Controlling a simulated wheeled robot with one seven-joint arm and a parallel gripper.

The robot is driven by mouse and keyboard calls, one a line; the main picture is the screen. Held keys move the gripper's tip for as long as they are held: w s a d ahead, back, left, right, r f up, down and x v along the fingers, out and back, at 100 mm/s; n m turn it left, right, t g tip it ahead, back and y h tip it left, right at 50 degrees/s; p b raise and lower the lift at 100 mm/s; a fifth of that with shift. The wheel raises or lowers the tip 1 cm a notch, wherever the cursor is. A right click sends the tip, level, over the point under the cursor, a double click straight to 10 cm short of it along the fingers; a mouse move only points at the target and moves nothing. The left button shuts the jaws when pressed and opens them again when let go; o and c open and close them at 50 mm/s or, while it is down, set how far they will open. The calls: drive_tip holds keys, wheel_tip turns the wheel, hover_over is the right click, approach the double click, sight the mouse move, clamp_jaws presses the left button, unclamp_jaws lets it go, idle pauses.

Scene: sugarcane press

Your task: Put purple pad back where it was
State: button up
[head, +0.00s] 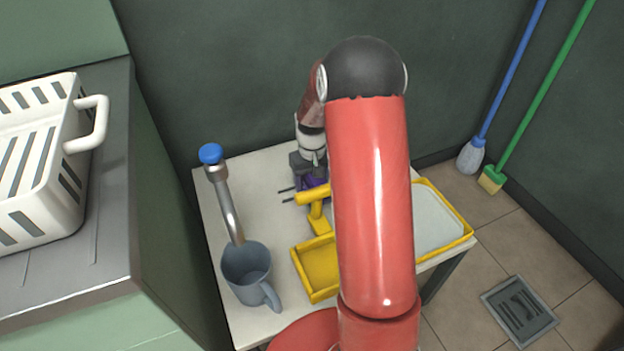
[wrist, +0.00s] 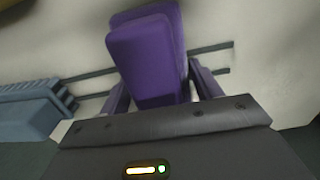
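The purple pad (wrist: 148,60) is a thick block with a layered upper part, in the middle of the wrist view. My gripper (wrist: 160,80) has a finger against each side of the pad and looks shut on it. In the head view, my gripper (head: 311,184) is low over the small white table (head: 265,185), with a bit of purple showing under it. My red arm hides much of this area. I cannot tell whether the pad touches the table. Two dark parallel bars (wrist: 212,48) run behind the pad in the wrist view.
A yellow stand (head: 316,205) and yellow tray (head: 318,268) are close to my gripper. A yellow-rimmed pale tray (head: 435,220) is right of my arm. A blue-grey ribbed thing (wrist: 28,105) is left in the wrist view.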

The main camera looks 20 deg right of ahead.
drive_tip(key=o, duration=0.3)
drive_tip(key=shift+r, duration=0.1)
wheel_tip(320, 180, up, 12)
drive_tip(key=shift+r+p, duration=0.1)
drive_tip(key=shift+p, duration=0.45)
drive_tip(key=s+a+r+t, duration=0.3)
drive_tip(key=s+a+r, duration=0.4)
drive_tip(key=s+r, duration=0.55)
drive_tip(key=s+a+t, duration=0.2)
drive_tip(key=s+a, duration=0.2)
drive_tip(key=s, duration=0.9)
drive_tip(key=shift+s+t, duration=0.3)
drive_tip(key=shift+s, duration=0.05)
drive_tip(key=shift+d, duration=0.15)
